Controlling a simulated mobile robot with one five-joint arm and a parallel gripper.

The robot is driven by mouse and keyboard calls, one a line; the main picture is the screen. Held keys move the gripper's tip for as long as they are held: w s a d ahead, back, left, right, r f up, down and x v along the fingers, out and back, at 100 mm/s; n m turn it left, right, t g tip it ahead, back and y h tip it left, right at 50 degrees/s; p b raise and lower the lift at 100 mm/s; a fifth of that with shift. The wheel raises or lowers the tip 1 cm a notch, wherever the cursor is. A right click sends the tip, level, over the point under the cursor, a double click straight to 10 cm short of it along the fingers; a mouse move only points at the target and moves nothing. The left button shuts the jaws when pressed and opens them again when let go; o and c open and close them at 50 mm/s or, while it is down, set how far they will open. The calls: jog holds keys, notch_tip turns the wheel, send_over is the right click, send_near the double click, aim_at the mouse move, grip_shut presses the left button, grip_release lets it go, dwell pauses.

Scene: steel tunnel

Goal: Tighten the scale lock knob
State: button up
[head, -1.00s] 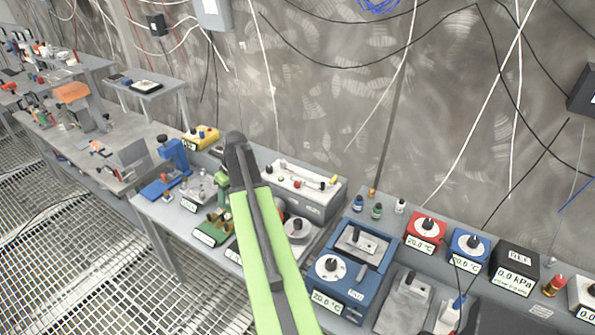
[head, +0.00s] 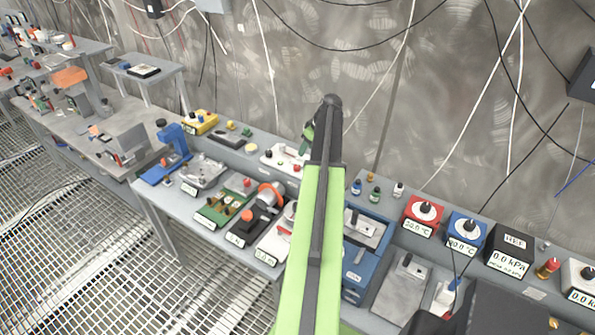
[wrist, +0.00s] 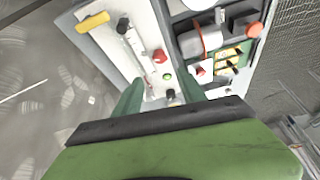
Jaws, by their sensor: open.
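A white instrument (wrist: 105,60) fills the middle of the wrist view; part of it shows in the head view (head: 283,151), left of my arm. It carries a slotted scale-like strip with a black knob (wrist: 123,25), a red knob (wrist: 160,56), a green button (wrist: 167,76), a small dark knob (wrist: 171,96) and a yellow handle (wrist: 92,22). I cannot tell which knob is the scale lock knob. My gripper (wrist: 160,78) is open above the panel, its green fingers apart with the small dark knob showing between them. In the head view my arm hides much of the instrument.
Beside it stand a device with an orange disc (head: 271,194), a black box with a red button (head: 248,222) and a green board (head: 221,205). A blue unit (head: 366,270) stands right of my arm. Cables hang along the wall behind.

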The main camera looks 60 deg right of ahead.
aim_at(297, 166)
jog(key=b+x, duration=1)
jog(key=x, duration=0.2)
jog(key=shift+f, duration=0.4)
jog(key=shift+r, duration=0.1)
grip_shut()
